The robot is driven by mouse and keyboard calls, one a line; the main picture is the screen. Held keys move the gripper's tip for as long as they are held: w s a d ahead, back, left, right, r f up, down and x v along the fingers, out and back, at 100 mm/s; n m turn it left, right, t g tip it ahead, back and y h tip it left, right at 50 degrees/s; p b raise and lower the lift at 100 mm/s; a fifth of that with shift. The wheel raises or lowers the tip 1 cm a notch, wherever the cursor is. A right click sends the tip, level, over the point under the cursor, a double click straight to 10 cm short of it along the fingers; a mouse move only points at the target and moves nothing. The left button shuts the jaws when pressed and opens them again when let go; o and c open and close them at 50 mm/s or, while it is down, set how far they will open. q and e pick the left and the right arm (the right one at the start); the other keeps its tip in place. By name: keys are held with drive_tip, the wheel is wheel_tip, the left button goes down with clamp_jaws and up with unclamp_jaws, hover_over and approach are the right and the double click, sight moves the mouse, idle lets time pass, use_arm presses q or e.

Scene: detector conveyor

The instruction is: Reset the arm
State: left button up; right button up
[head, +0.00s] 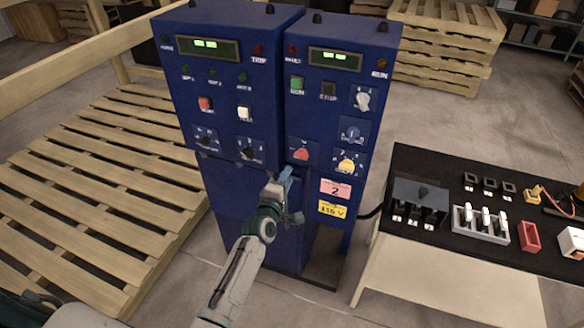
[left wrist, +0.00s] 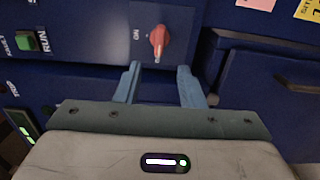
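My left gripper (head: 287,190) is in front of the right blue cabinet (head: 330,100), just below a red rotary switch (head: 301,154). In the left wrist view, my left gripper (left wrist: 158,78) has its two blue fingers spread apart with nothing between them. The red switch (left wrist: 158,42) shows just beyond the fingertips, with "ON" printed to its left. I cannot tell whether a finger touches the panel. My right gripper is not in view.
A left blue cabinet (head: 225,80) stands beside the right one. A black-topped table (head: 450,245) with switches and small parts stands at right. A wooden slatted platform (head: 95,190) lies at left. Stacked pallets (head: 445,40) stand behind. Grey floor shows between the cabinets and pallets.

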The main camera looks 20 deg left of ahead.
use_arm(q)
drive_tip(key=shift+s, duration=0.6)
drive_tip(key=shift+f, duration=0.1)
drive_tip(key=s+a+f+m+g+b, duration=0.1)
drive_tip(key=s+f+m+g+b, duration=0.15)
drive_tip(key=s+f, duration=0.8)
drive_tip(key=s+a+f+m+g+b, duration=0.1)
drive_tip(key=s+f+m+g, duration=0.3)
drive_tip(key=f, duration=1.4)
drive_tip(key=s+a+f+m+g+b, duration=0.1)
drive_tip(key=s+f+m+g+b, duration=0.15)
drive_tip(key=s+f, duration=0.85)
drive_tip(key=s+a+f+m+g+b, duration=0.1)
drive_tip(key=s+f+m+g, duration=0.1)
drive_tip(key=s+f, duration=0.5)
drive_tip(key=s+a+f+m+g+y+b, duration=0.1)
drive_tip(key=s+a+f+m+g+b, duration=0.1)
drive_tip(key=s+f, duration=0.6)
drive_tip(key=s+a+f+m+g+b, duration=0.1)
drive_tip(key=s+f+m+g, duration=0.2)
drive_tip(key=s, duration=1.5)
wheel_tip(320, 180, down, 5)
drive_tip(key=shift+s+a+f+m+g, duration=0.2)
drive_tip(key=shift+s+a+m+g, duration=0.2)
drive_tip(key=shift+m, duration=0.7)
drive_tip(key=shift+w, duration=0.1)
